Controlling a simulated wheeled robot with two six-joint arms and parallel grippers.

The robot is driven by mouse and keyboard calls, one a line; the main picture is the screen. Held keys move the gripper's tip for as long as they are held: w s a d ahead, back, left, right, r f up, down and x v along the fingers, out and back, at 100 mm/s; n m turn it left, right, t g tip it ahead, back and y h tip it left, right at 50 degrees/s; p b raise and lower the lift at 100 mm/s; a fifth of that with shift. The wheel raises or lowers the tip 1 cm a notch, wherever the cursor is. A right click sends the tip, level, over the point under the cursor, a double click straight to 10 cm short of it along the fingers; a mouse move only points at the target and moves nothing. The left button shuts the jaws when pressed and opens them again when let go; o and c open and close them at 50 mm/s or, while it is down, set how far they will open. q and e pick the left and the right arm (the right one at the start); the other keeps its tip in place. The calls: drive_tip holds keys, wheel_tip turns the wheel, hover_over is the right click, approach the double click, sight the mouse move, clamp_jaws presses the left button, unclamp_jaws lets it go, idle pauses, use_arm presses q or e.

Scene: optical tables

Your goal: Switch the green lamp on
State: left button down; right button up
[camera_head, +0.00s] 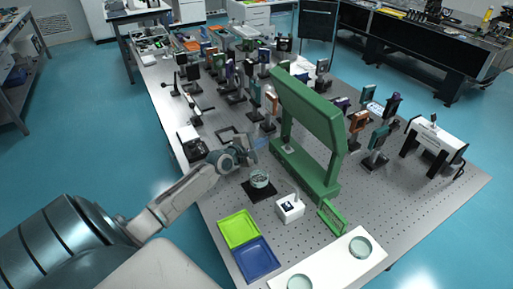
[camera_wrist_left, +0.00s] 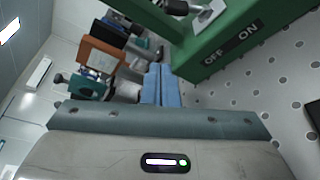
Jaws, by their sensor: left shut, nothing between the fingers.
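The green lamp (camera_head: 310,108) is a large green frame standing on the perforated table, right of my left arm in the head view. In the left wrist view its green base (camera_wrist_left: 235,45) bears a black label with OFF and ON. A metal toggle lever with a black tip (camera_wrist_left: 178,7) sits above the label and points left, toward the OFF side. My left gripper (camera_head: 251,152) is beside the lamp's near left side. Its blue fingers (camera_wrist_left: 161,84) are shut and empty, close to the OFF end of the base, apart from the lever. My right gripper is not in view.
A glass dish on a black pad (camera_head: 258,190) stands just below my left gripper in the head view. A white box (camera_head: 290,209), a lime tray (camera_head: 238,230) and a blue tray (camera_head: 256,260) are nearer. Several optical mounts crowd the table behind.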

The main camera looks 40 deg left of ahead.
sight(271, 141)
use_arm(q)
drive_tip(key=w, duration=0.3)
drive_tip(key=w+f, duration=0.1)
drive_tip(key=w, duration=0.1)
drive_tip(key=shift+d+b, duration=0.3)
drive_tip(key=shift+b, duration=0.1)
drive_tip(key=d+r+p, duration=0.1)
drive_tip(key=s+d+r+p, duration=0.1)
drive_tip(key=p, duration=0.1)
drive_tip(key=shift+d, duration=0.15)
drive_tip(key=shift+s+d+r+p, duration=0.2)
drive_tip(key=shift+s+d+p, duration=0.15)
drive_tip(key=shift+p, duration=0.15)
drive_tip(key=shift+w+d+f, duration=0.1)
